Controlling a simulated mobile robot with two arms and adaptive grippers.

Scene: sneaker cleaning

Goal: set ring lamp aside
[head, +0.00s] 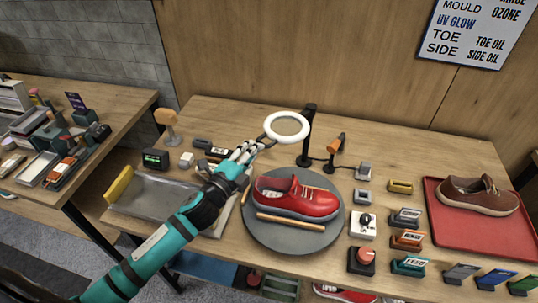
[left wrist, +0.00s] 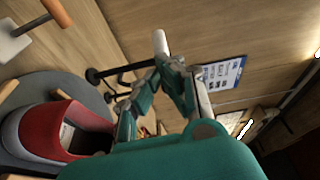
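The ring lamp (head: 287,126) is a white ring with a dark handle, level above the back of the turntable. It shows edge-on in the left wrist view (left wrist: 161,43). A black post with a round base (head: 305,160) stands just behind it; I cannot tell whether the ring is joined to it. My left gripper (head: 257,147) reaches in from the left, its fingertips closed together at the handle side of the ring. The exact contact is partly hidden by the fingers. My right gripper is not in view.
A red sneaker (head: 300,198) and a wooden stick (head: 290,220) lie on the grey turntable (head: 270,238). A metal tray (head: 150,195) is at the left, a red mat (head: 470,238) with a brown shoe (head: 478,196) at the right. Small blocks and switches fill the space between.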

